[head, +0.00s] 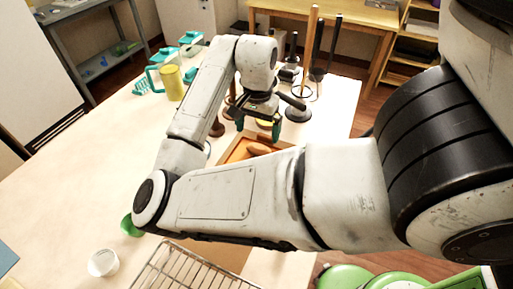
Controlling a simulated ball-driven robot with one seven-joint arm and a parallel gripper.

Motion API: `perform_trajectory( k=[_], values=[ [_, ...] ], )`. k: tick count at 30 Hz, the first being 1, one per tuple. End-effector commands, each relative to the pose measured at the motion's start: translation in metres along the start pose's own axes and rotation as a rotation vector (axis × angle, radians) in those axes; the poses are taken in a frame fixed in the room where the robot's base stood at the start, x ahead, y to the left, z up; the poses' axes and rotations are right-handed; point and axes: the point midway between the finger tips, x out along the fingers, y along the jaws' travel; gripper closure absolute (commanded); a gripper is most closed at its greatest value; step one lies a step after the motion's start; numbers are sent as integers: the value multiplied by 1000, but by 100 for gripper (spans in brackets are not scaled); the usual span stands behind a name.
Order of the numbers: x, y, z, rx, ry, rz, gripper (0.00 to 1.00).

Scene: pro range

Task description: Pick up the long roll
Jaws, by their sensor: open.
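A brown long roll (258,149) lies in an orange-brown tray (233,152) on the white table. Part of the roll and the near part of the tray are hidden behind my arm. My gripper (258,126) has green fingertips and is open. It points down near the far side of the tray, above and beyond the roll in the picture. I see nothing between its fingers. I cannot tell its exact height above the tray.
A wire rack (185,268) lies at the near edge. A white cup (103,263) and a green cup (130,226) stand nearby. A yellow cup (172,83) and teal items are at the back left. Upright stands (298,108) crowd behind my gripper. The table's left middle is clear.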

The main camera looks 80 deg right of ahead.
Motion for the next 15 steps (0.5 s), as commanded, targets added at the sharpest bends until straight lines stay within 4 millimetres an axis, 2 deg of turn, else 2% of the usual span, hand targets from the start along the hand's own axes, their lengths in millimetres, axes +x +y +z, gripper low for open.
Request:
perform_trajectory(
  k=[3,10,15],
  values=[
    [13,0,0,-1,-1,0,0],
    [29,1,-1,-1,0,0,0],
    [54,3,-2,-2,-1,0,0]
  ],
)
